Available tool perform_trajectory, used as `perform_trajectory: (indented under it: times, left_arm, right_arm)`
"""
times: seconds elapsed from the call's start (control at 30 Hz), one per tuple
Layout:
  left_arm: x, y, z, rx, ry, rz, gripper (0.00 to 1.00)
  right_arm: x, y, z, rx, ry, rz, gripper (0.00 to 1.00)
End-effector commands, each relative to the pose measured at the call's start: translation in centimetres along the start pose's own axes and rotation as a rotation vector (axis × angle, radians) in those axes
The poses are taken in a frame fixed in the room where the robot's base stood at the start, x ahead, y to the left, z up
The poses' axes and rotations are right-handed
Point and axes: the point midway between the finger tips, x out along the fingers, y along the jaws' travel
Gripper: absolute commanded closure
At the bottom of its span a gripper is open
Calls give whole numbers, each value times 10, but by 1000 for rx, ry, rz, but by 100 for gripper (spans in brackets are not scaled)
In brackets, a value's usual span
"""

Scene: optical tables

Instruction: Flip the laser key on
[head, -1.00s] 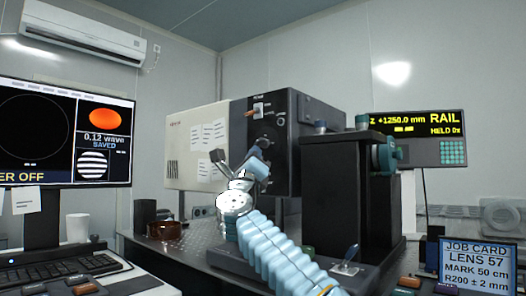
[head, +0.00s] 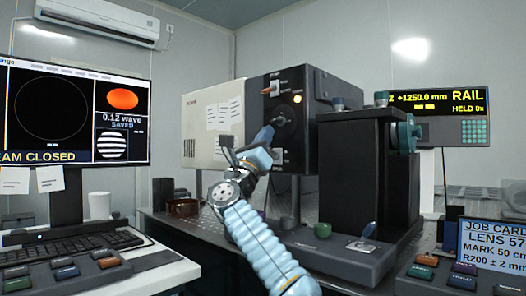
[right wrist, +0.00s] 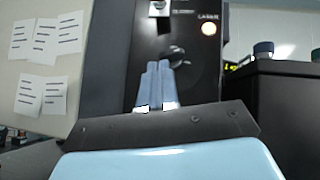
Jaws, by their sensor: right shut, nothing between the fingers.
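The laser key (right wrist: 176,54) is a dark knob on the black front panel of the laser box (head: 318,92). In the head view the knob (head: 281,117) is just beyond my right fingertips. A round lamp (right wrist: 208,28) beside the word LASER glows warm; it also shows lit in the head view (head: 297,99). My right gripper (head: 265,134) is shut and empty, with its blue fingers pointing at the panel. In the right wrist view the fingertips (right wrist: 159,66) are just below and left of the knob; I cannot tell whether they touch it. My left gripper is out of view.
A small toggle (head: 271,88) sits above the key. A black rail stand (head: 345,180) is close on the right. The monitor (head: 75,108) at left reads "...AM CLOSED". A keyboard (head: 70,250) and a job card screen (head: 487,243) are in front.

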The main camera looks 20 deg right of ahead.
Motion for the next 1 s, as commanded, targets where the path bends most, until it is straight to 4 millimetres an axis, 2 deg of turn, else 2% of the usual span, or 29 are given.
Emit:
perform_trajectory:
  times: [0.03, 0.1, 0.17, 0.6, 0.8, 1.0]
  left_arm:
    - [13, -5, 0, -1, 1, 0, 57]
    - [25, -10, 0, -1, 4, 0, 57]
    - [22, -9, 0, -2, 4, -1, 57]
    - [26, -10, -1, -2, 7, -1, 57]
    - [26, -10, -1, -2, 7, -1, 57]
    - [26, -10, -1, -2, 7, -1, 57]
  right_arm:
    - [-12, 2, -4, 1, -1, 1, 100]
    - [-26, 2, -6, 1, -2, 1, 100]
    - [-31, 0, -2, 0, -2, 2, 100]
    - [-110, 0, -1, 0, 0, 1, 100]
    - [-128, 0, -1, 1, 0, -2, 100]
    - [-130, 0, -1, 1, 0, -2, 100]
